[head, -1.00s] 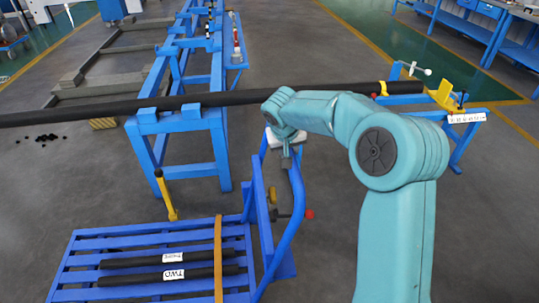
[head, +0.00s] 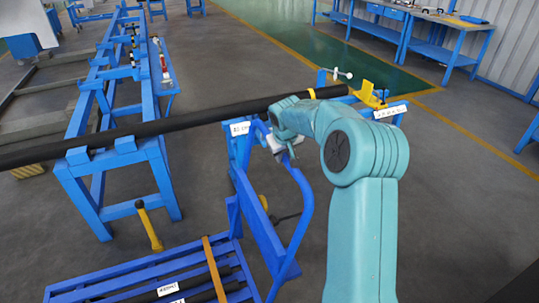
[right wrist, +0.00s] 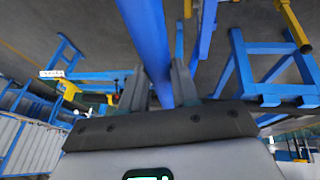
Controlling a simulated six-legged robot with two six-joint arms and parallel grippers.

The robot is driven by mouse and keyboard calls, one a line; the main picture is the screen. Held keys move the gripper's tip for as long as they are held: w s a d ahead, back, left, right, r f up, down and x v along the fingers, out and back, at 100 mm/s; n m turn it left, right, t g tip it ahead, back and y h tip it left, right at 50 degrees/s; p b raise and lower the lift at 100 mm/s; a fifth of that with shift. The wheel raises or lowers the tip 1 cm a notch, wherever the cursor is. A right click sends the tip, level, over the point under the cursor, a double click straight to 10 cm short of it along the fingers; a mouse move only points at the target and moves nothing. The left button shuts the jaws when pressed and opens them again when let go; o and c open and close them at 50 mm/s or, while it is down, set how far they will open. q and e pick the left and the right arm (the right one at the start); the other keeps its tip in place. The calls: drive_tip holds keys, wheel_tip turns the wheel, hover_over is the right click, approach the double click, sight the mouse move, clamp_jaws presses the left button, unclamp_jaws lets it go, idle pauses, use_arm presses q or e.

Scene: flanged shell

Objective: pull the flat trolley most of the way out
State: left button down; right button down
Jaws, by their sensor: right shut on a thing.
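The flat trolley (head: 130,272) is a low blue slatted deck at the bottom left of the head view, cut off by the lower edge. Its upright blue handle frame (head: 306,205) rises at the deck's right end. My right gripper (head: 284,146) is at the top of this handle, mostly hidden behind its own wrist. In the right wrist view the blue handle bar (right wrist: 148,40) runs between the two fingers of my right gripper (right wrist: 161,85), which is shut on it. Dark labelled bars (head: 190,288) lie on the deck under an orange strap (head: 214,270). My left gripper is not in view.
A long black pipe (head: 210,115) crosses above, resting on a blue stand (head: 120,165) left of the handle and a support with a yellow bracket (head: 372,95). A yellow lever (head: 149,226) stands by the deck. Open grey floor lies to the right.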

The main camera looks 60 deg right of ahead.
drive_tip(key=shift+s+d+p, duration=0.15)
drive_tip(key=shift+s+d, duration=0.4)
drive_tip(key=shift+d, duration=0.35)
drive_tip(key=shift+s+d+p, duration=0.15)
drive_tip(key=shift+s+d, duration=0.35)
drive_tip(key=shift+d, duration=0.4)
drive_tip(key=c, duration=0.8)
unclamp_jaws()
drive_tip(key=shift+c, duration=0.2)
drive_tip(key=v, duration=1.6)
drive_tip(key=shift+r+b, duration=0.2)
drive_tip(key=shift+b, duration=0.1)
drive_tip(key=shift+a, duration=0.1)
